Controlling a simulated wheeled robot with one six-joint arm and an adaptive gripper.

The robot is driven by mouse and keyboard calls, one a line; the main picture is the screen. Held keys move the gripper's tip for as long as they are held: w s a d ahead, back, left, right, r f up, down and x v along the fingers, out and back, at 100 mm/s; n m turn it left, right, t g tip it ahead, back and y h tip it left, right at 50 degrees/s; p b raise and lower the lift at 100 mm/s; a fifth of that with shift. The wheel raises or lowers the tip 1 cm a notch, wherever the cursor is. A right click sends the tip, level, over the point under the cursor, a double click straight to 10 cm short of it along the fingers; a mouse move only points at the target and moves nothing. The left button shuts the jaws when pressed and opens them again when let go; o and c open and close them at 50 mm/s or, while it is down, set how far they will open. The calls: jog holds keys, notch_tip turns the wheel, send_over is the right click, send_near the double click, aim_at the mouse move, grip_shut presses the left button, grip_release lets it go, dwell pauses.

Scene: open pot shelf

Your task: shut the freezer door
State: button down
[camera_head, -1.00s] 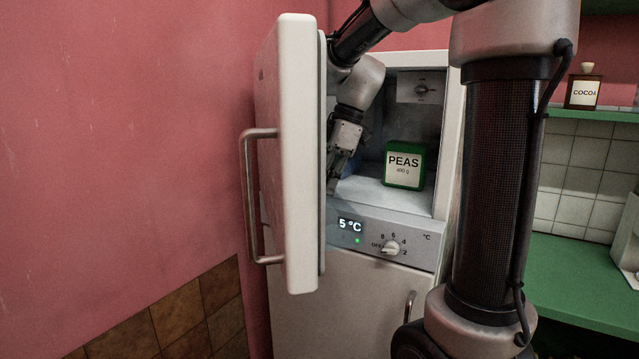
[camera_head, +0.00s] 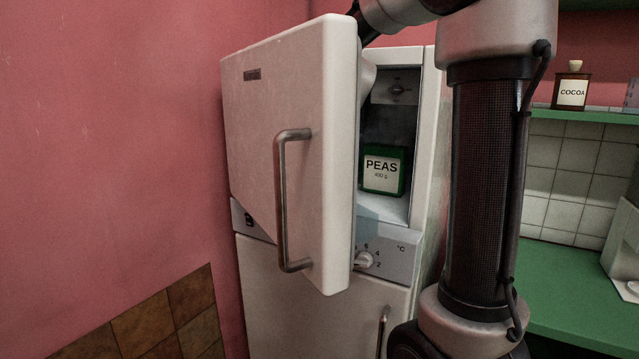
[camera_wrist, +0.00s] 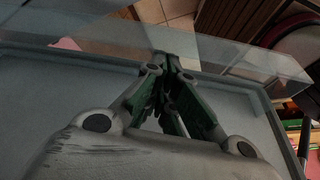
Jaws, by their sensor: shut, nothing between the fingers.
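The freezer door (camera_head: 265,140) is white, with a metal bar handle (camera_head: 282,200). In the head view it stands ajar, hinged on the left, with its free edge on the right toward me. The freezer opening (camera_head: 400,125) still shows to the right of that edge. My gripper (camera_wrist: 168,72) is shut and empty in the wrist view, in front of a pale grey-blue surface with a translucent strip. In the head view the door hides my gripper; whether it touches the door I cannot tell.
A green peas box (camera_head: 384,170) stands inside the freezer. A control panel with a dial (camera_head: 366,259) is below the opening, partly behind the door. A pink wall (camera_head: 110,150) is on the left. A green counter (camera_head: 575,285) and a cocoa bottle (camera_head: 571,92) are on the right.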

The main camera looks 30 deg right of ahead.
notch_tip(320, 180, up, 10)
dwell(0.5)
